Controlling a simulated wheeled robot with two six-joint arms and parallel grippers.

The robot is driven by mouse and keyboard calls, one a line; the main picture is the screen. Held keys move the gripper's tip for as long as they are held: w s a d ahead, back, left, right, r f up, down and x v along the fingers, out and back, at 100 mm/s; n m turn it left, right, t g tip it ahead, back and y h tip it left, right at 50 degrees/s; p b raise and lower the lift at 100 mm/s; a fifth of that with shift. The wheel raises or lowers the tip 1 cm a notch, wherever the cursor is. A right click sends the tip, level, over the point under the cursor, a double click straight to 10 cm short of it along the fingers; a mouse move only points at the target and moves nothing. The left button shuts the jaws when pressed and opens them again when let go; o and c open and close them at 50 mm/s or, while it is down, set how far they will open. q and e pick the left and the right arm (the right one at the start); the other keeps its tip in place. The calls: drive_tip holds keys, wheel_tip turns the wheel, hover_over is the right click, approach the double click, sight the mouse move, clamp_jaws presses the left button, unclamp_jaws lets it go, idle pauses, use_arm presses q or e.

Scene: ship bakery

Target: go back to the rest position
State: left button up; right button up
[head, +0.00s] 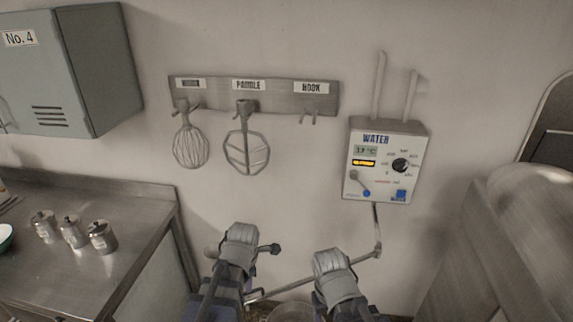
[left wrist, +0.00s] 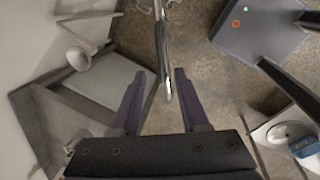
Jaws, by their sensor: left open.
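My left gripper (left wrist: 160,72) shows in the left wrist view, with its two dark fingers apart. A shiny metal rod (left wrist: 160,45) comes down from the top of that view and ends near the gap between the fingers. I cannot tell whether it lies between them or beyond them; no grip on it shows. In the head view, links of both my arms rise at the bottom middle, but neither gripper's fingers can be made out. My right gripper is not visible.
A water meter (head: 386,160) hangs on the wall, with a pipe (head: 330,266) running below it. A rack (head: 255,94) holds a whisk (head: 190,145) and a paddle (head: 246,150); its hook place is empty. A steel counter (head: 60,275) with canisters (head: 72,232) stands left.

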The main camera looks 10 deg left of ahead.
use_arm(q)
drive_tip(key=s+d+f+m+g+b, duration=0.1)
drive_tip(key=s+d+f+m+b, duration=0.4)
drive_tip(key=m, duration=0.8)
drive_tip(key=s+d+f+m+g+b, duration=0.1)
drive_tip(key=s+d+f+m+b, duration=0.4)
drive_tip(key=f+m+b, duration=0.5)
drive_tip(key=d+m, duration=0.2)
drive_tip(key=m, duration=0.2)
drive_tip(key=shift+f+m, duration=0.3)
drive_tip(key=shift+f, duration=0.05)
